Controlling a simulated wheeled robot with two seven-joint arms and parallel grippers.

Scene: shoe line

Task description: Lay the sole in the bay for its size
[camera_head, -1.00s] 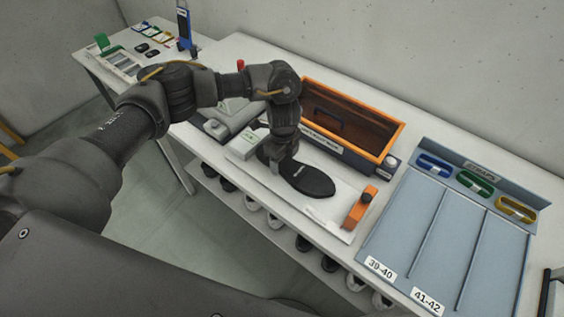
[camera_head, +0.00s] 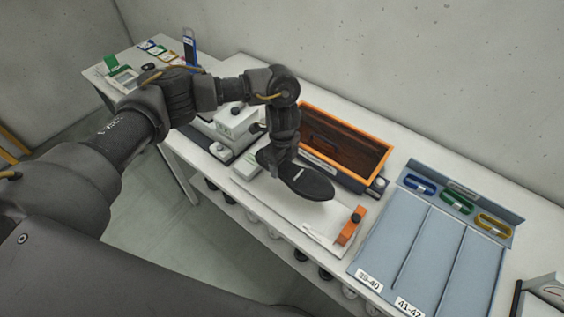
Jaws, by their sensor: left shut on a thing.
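A black sole (camera_head: 305,182) is held by my left gripper (camera_head: 276,160), which is shut on its heel end. The sole looks raised a little above a white measuring board (camera_head: 290,212) with an orange stop (camera_head: 350,226) at its right end. The blue-grey rack of bays (camera_head: 405,240) stands to the right, divided into lanes by thin ribs. Its front labels read 39-40 (camera_head: 369,280) and 41-42 (camera_head: 409,307); any further label is out of view. Blue (camera_head: 420,184), green (camera_head: 456,202) and yellow (camera_head: 493,225) loops mark the lanes' back ends. The lanes in view look empty. My right gripper is not in view.
An orange-rimmed dark box (camera_head: 345,145) stands behind the board. A grey and white device (camera_head: 235,125) sits left of it. Shoes (camera_head: 325,273) stand on a shelf below the table. A side table (camera_head: 125,72) with small items is at the far left.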

